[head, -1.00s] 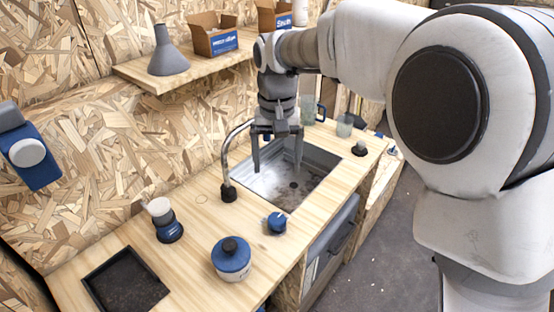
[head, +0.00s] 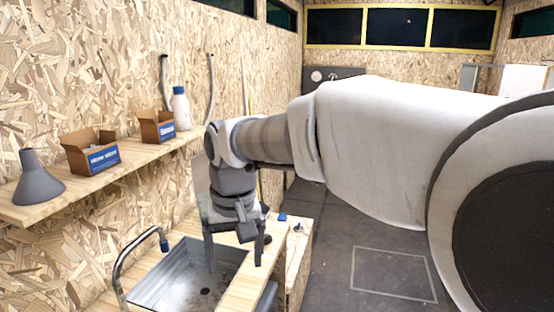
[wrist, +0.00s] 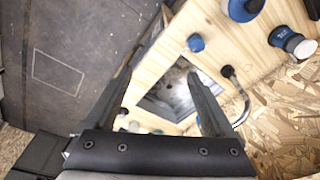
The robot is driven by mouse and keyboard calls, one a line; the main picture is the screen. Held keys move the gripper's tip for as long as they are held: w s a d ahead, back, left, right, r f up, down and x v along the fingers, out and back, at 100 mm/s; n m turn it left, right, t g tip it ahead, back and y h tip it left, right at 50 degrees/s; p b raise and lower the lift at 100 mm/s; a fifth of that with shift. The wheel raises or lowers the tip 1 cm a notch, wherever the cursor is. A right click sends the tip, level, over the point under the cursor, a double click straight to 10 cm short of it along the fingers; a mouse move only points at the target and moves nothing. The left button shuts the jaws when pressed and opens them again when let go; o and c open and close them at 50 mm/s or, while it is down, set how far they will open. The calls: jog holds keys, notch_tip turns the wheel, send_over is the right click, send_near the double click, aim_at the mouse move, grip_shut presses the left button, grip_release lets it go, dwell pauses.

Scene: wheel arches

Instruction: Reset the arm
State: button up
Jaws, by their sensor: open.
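My gripper (head: 233,240) points down above the right side of the metal sink (head: 172,276) in the head view. Its two fingers are spread apart with nothing between them. In the wrist view the open fingers (wrist: 160,105) frame the sink (wrist: 168,95) and part of the wooden counter (wrist: 160,62). My arm reaches across the head view from the right and hides part of the room behind it.
A curved faucet (head: 127,262) rises at the sink's left. A shelf (head: 100,184) on the left wall holds a grey funnel (head: 38,178), two open cardboard boxes (head: 92,150) and a white bottle (head: 181,108). Dark floor (head: 345,235) lies clear to the right.

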jog(key=s+d+m+t, duration=0.1)
jog(key=s+d+t, duration=0.1)
jog(key=s+d, duration=0.5)
jog(key=s+d+m+t, duration=0.2)
jog(key=s+d, duration=0.6)
jog(key=d, duration=0.6)
jog(key=shift+d+f+h, duration=0.3)
jog(key=shift+d+h, duration=0.1)
jog(key=c, duration=0.6)
jog(key=shift+a, duration=0.2)
